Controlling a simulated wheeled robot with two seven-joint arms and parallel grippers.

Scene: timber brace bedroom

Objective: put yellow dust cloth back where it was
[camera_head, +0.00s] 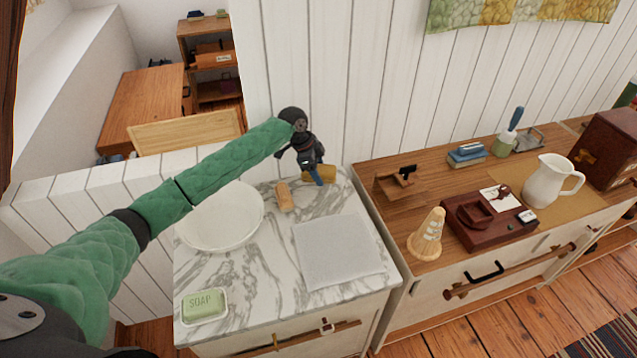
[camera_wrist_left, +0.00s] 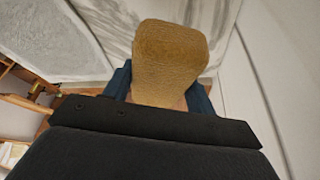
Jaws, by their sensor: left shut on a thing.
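The yellow dust cloth (camera_head: 322,173) is a folded mustard-coloured block at the back right corner of the marble washstand top (camera_head: 255,290). My left gripper (camera_head: 317,177) is shut on it, with the blue fingers on either side. In the left wrist view the cloth (camera_wrist_left: 170,62) sits between the two fingers (camera_wrist_left: 160,92) and hides what is directly behind it. I cannot tell whether the cloth touches the marble. My right gripper is in neither view.
A wooden brush-like piece (camera_head: 285,196) lies just left of the cloth. A white basin (camera_head: 225,222), a grey folded cloth (camera_head: 338,252) and a soap dish (camera_head: 205,307) share the marble. A wooden dresser (camera_head: 475,175) with a white jug (camera_head: 548,182) stands at right. The panelled wall is close behind.

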